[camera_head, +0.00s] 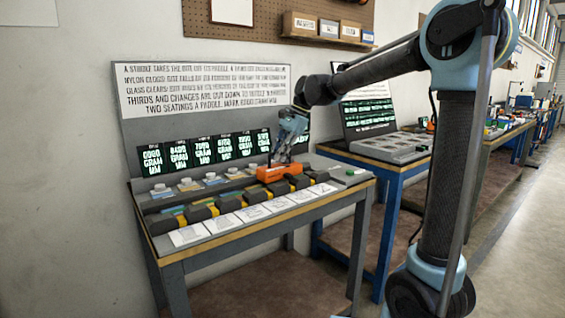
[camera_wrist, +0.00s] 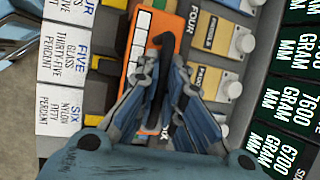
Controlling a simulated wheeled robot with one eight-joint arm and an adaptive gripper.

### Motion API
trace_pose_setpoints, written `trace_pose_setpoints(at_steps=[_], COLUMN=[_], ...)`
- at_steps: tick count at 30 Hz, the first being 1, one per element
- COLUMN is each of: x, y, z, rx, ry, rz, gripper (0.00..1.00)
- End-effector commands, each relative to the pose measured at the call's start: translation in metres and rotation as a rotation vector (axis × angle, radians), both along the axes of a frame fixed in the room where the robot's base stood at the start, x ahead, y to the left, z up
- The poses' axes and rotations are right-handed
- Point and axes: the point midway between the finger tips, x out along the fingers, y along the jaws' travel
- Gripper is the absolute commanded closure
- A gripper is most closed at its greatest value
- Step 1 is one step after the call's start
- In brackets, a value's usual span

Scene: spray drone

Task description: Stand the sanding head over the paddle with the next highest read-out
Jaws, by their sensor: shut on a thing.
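The orange sanding head (camera_head: 279,172) is over the right part of the station row on the near bench. My gripper (camera_head: 287,154) is above it, shut on its dark upright grip, which shows between my fingers in the wrist view (camera_wrist: 162,50). The orange body (camera_wrist: 143,38) lies beside the cards marked FIVE (camera_wrist: 62,55) and SIX (camera_wrist: 58,108). A row of dark blocks (camera_head: 228,204) runs along the bench. The paddles under the sanding head are mostly hidden. Green read-outs (camera_head: 202,151) stand behind; two at the wrist view's right read 7600 (camera_wrist: 289,98) and 6700 (camera_wrist: 275,146) gram mm.
White cards (camera_head: 188,235) line the bench's front. White knobs (camera_head: 160,190) stand behind the dark blocks. A large text board (camera_head: 205,90) rises at the back. A second bench (camera_head: 385,165) with a screen stands to the right.

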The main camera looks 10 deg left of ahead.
Motion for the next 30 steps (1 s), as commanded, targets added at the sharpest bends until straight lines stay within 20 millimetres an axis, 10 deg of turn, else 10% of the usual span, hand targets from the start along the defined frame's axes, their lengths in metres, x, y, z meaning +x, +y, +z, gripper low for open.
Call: trace_pose_setpoints(at_steps=[15,18,30], x=[0.000,0.000,0.000], y=[0.000,0.000,-0.001], z=[-0.024,-0.024,-0.021], rx=[0.000,0.000,0.000], ry=[0.000,0.000,0.000], rz=[0.000,0.000,0.000], gripper=[1.00,0.71,0.71])
